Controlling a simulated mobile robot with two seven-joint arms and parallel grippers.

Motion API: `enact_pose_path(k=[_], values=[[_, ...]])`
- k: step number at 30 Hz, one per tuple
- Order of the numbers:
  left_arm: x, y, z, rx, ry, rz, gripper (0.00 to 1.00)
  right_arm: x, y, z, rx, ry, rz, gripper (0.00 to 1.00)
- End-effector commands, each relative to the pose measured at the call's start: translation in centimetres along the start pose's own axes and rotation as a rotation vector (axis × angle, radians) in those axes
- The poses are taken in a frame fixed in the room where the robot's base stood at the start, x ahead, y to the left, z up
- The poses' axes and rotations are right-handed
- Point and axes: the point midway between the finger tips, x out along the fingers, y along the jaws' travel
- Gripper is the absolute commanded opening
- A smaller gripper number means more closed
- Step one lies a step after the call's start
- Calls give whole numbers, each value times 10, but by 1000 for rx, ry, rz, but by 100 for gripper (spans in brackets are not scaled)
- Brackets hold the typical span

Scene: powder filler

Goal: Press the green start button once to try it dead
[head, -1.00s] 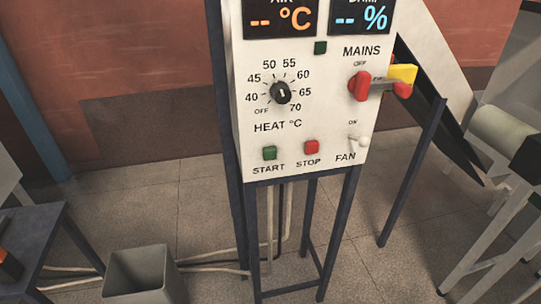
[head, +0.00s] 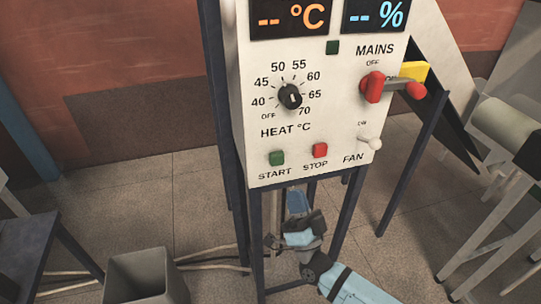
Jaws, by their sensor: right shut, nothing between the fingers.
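The green start button (head: 277,158) is on the lower left of the white control panel (head: 330,120), above the word START. The red stop button (head: 320,150) is to its right. My right gripper (head: 297,203) is shut and empty, pointing up just under the panel's lower edge in the picture, below and a little right of the start button. It is apart from the button. My left gripper is not in view.
The red mains handle (head: 373,88) has a yellow piece (head: 413,72) beside it. The heat dial (head: 290,96) and fan switch (head: 370,144) are on the panel. Both displays (head: 289,17) show dashes. A grey bin (head: 140,277) stands on the floor at lower left.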

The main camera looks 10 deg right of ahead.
Motion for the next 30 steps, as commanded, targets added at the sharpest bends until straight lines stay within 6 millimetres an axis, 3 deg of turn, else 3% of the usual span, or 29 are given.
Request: enact_pose_path(k=[17,30], values=[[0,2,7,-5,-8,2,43,9,6,4,5,19,-1,0],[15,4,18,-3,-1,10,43,49,36,34,5,18,0,0]])
